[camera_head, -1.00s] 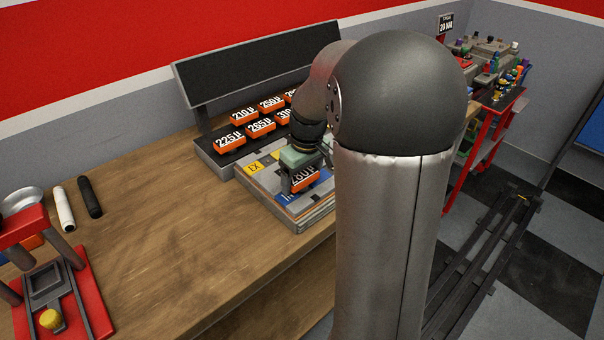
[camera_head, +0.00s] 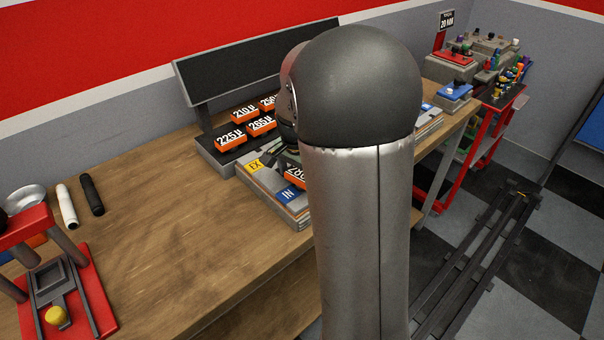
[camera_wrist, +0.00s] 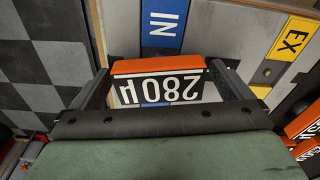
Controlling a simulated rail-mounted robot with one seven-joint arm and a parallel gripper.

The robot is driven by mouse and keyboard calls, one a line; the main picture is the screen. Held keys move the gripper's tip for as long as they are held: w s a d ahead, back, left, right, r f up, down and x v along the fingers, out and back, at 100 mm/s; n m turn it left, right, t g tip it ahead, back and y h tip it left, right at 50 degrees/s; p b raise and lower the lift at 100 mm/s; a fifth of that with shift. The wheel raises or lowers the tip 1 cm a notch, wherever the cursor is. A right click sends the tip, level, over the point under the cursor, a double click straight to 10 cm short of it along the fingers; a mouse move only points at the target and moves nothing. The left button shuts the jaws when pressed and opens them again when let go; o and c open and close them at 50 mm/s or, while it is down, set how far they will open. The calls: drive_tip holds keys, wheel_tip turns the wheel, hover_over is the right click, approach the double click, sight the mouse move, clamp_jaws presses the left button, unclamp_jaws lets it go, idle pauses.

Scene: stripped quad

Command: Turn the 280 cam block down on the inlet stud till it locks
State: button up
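The 280 cam block (camera_wrist: 158,88) has an orange top edge and a dark face with white lettering, upside down in the wrist view. It sits between the two fingers of my gripper (camera_wrist: 160,78), which look shut on its sides. In the head view the block (camera_head: 294,173) is partly hidden behind my arm. It is over the layered grey plate (camera_head: 270,196), near the blue IN strip (camera_head: 289,195), which also shows in the wrist view (camera_wrist: 163,28). I cannot tell its height above the plate. The inlet stud is not visible.
A yellow EX strip (camera_wrist: 290,42) is on the same plate. A dark rack (camera_head: 216,152) behind it holds several orange-labelled blocks. A red press (camera_head: 80,296) stands at the left. The wooden bench (camera_head: 160,225) between is mostly clear.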

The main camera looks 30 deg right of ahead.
drive_tip(key=shift+r, duration=0.1)
wheel_tip(320, 180, up, 24)
drive_tip(key=s+a+p, duration=0.1)
drive_tip(key=p, duration=0.4)
drive_tip(key=shift+a+p, duration=0.35)
drive_tip(key=shift+a, duration=0.05)
drive_tip(key=s+a+f+n, duration=0.6)
drive_tip(key=s+f, duration=0.2)
drive_tip(key=s, duration=0.2)
drive_tip(key=s+a+f+n+y, duration=0.1)
drive_tip(key=s+a+f+n, duration=0.4)
drive_tip(key=s, duration=0.5)
wheel_tip(320, 180, down, 3)
drive_tip(key=shift+s+a+f+n, duration=0.1)
drive_tip(key=shift+s+a+n, duration=0.2)
drive_tip(key=shift+n, duration=0.8)
